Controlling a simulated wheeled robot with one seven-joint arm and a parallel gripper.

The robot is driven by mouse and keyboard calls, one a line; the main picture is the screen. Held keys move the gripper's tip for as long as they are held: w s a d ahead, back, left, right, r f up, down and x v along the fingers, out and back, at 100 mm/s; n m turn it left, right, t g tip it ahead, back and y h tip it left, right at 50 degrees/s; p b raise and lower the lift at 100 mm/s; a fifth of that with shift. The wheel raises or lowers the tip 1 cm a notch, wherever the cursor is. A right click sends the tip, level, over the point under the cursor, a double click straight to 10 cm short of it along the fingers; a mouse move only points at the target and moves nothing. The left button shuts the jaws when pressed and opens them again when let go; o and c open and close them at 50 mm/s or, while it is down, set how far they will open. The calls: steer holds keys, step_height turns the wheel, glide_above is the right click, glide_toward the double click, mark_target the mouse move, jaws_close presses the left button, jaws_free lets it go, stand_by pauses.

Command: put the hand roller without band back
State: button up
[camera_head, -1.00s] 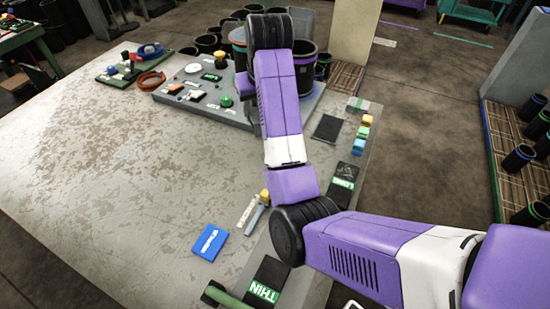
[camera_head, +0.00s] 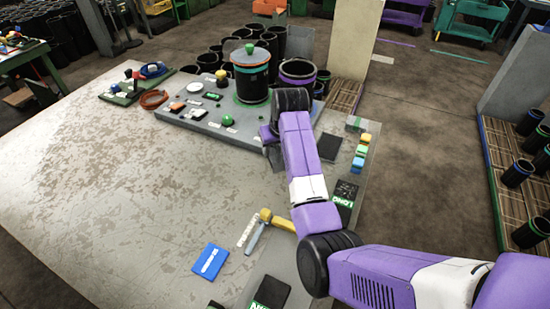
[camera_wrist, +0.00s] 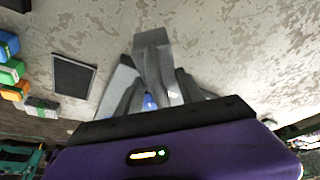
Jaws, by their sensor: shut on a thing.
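My gripper (camera_wrist: 152,65) shows in the wrist view with its grey fingers close together over the table. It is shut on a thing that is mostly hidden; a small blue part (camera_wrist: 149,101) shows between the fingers. I cannot tell from this whether it is the hand roller. In the head view my wrist hides most of the gripper, in front of the grey board's near right corner. A yellow-handled tool (camera_head: 284,223) lies near the table's right side, partly behind my arm.
The grey board (camera_head: 190,115) holds small parts and a large black drum (camera_head: 251,78). A dark square pad (camera_head: 329,147) and coloured blocks (camera_head: 363,150) line the right edge. A blue card (camera_head: 210,261) lies in front. The table's left and middle (camera_head: 120,190) are clear.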

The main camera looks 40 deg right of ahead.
mark_target(279, 147)
steer(key=shift+f, duration=2.7)
steer(key=shift+f, duration=0.2)
steer(key=o, duration=1.3)
steer(key=v, duration=1.2)
steer(key=shift+r, duration=0.2)
